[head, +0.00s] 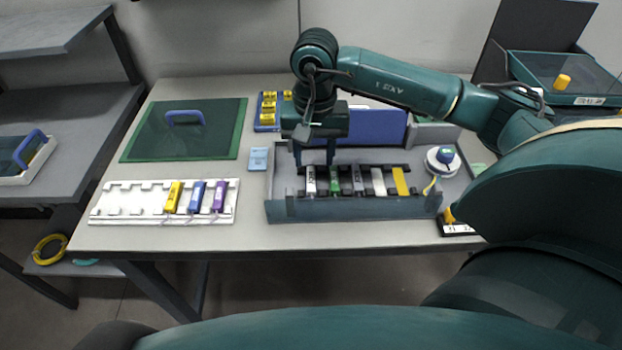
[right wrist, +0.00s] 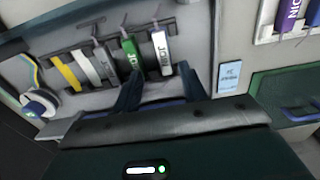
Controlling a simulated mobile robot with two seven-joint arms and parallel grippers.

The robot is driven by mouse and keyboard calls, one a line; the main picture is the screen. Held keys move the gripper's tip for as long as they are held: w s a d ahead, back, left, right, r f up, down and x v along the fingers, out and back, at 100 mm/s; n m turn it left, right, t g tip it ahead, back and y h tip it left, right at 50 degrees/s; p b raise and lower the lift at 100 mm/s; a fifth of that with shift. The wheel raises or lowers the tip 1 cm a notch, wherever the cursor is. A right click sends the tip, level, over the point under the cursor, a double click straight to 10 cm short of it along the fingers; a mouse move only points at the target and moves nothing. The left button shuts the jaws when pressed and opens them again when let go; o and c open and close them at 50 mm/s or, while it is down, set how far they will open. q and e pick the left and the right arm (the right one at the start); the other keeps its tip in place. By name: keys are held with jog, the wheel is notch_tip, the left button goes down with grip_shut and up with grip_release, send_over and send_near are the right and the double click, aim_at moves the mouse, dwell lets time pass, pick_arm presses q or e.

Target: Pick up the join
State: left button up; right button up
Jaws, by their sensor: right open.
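Several labelled pieces stand in a row in the grey tray (head: 350,208). The leftmost is white with dark letters (head: 311,181), which look like JOIN in the right wrist view (right wrist: 161,50), but the print is small. Beside it are a green piece (head: 335,181), a grey one (head: 358,181), a plain whitish one (head: 378,182) and a yellow one (head: 400,181). My right gripper (head: 315,158) is open and empty, pointing down at the tray's left end behind the white lettered piece. In the right wrist view its fingers (right wrist: 161,88) are apart, with that piece beyond them. My left gripper is out of view.
A white rack (head: 115,207) at the left holds yellow (head: 173,197), blue (head: 197,197) and purple (head: 220,197) pieces. A green mat-like panel (head: 150,140) lies behind it. A white round spool (head: 443,160) sits at the tray's right end. A blue card (head: 258,159) lies left of the tray.

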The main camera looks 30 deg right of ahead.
aim_at(311, 178)
jog(key=f, duration=0.5)
jog(key=shift+w+a, duration=0.1)
jog(key=shift+a, duration=0.2)
jog(key=shift+c, duration=0.3)
grip_shut()
